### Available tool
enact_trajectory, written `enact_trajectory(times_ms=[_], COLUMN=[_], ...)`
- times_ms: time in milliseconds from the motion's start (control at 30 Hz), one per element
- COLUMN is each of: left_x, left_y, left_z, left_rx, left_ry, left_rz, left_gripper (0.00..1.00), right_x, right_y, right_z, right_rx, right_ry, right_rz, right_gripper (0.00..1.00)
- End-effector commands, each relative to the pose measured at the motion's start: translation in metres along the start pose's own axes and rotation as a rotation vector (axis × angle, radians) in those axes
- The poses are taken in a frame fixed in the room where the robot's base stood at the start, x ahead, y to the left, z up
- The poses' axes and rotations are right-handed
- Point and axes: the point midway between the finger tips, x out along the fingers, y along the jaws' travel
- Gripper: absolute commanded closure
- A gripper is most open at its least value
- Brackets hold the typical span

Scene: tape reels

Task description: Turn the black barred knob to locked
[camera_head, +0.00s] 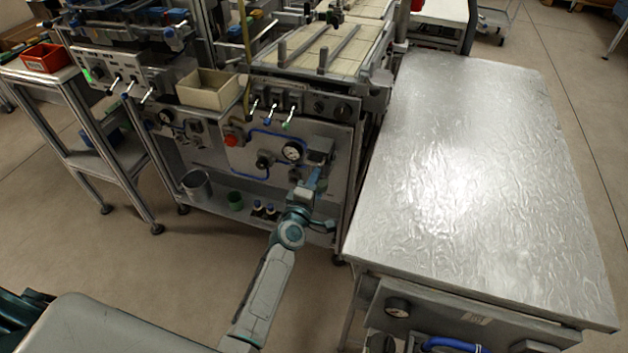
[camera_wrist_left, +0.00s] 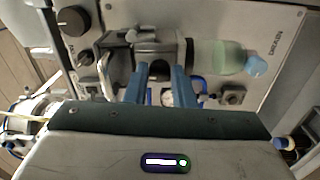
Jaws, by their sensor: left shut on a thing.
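My left gripper (camera_head: 316,168) reaches the front panel of the machine. In the left wrist view its two blue fingers (camera_wrist_left: 158,73) are shut at a grey and dark fitting (camera_wrist_left: 155,47) on the panel. Left of the fitting in the wrist view are a round black knob (camera_wrist_left: 72,20) and a smaller black knob (camera_wrist_left: 86,57). The fingers are apart from both. Two dark knobs (camera_head: 331,107) also show on the upper panel in the head view. My right gripper is not in view.
A pale green bowl with a blue end (camera_wrist_left: 220,57) adjoins the fitting. A gauge (camera_head: 292,151), a red button (camera_head: 231,140) and blue hoses share the panel. Small levers (camera_head: 270,110) stand above. A metal-topped table (camera_head: 470,150) is close on the right.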

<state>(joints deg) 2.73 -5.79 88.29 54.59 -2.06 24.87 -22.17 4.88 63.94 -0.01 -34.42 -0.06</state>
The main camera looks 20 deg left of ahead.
Motion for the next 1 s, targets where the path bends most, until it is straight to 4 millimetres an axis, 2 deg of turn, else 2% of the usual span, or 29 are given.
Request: enact_trajectory(times_ms=[300,767,800,900,1000], left_x=[-0.0001,-0.0002,-0.0002,-0.0002,-0.0001], left_y=[-0.0001,-0.0003,-0.0003,-0.0002,-0.0001], left_z=[-0.0001,-0.0002,-0.0002,-0.0002,-0.0002], left_rx=[-0.088,-0.099,-0.099,-0.098,-0.098], left_ry=[0.0,0.0,0.0,0.0,0.0], left_rz=[-0.001,-0.001,-0.001,-0.001,-0.001], left_gripper=[1.0,1.0,0.72,0.56,0.56], right_x=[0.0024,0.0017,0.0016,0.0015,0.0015], right_y=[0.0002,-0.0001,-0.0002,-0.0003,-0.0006], right_z=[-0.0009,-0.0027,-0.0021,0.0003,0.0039], right_rx=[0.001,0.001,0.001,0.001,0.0], right_ry=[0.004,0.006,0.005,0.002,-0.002], right_rz=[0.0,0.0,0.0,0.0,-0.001], right_gripper=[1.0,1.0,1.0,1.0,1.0])
